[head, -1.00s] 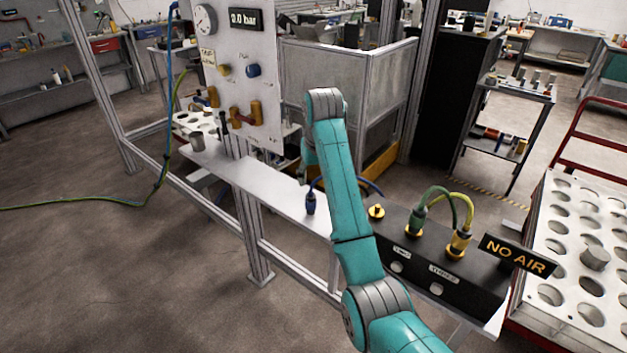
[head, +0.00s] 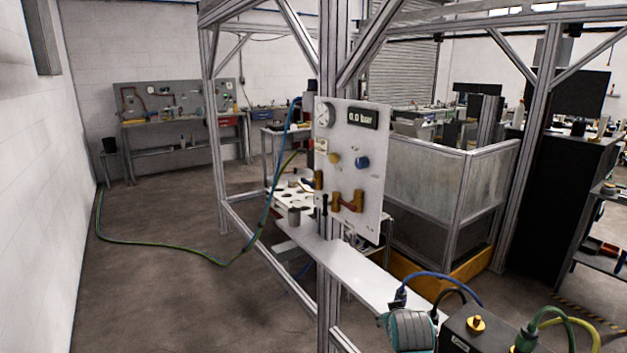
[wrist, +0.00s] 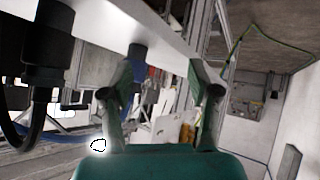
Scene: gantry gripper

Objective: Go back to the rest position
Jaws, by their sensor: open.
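My gripper (wrist: 165,72) shows in the wrist view with its two teal fingers spread apart and nothing between them. A blue connector (wrist: 139,50) shows beyond the left finger, below the pale shelf edge (wrist: 165,35); I cannot tell its distance. In the head view, only a teal and grey part of my arm shows at the bottom edge, beside the black box (head: 462,335); my gripper is not visible there. A blue connector (head: 399,298) with a blue hose stands on the white shelf (head: 350,268) just behind my arm.
A panel (head: 375,170) with a gauge and a "0.0 bar" display (head: 362,118) is mounted on the aluminium frame (head: 334,60). A green-yellow hose (head: 170,250) lies on the floor at left. A fenced enclosure (head: 430,185) stands behind. The left floor is mostly clear.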

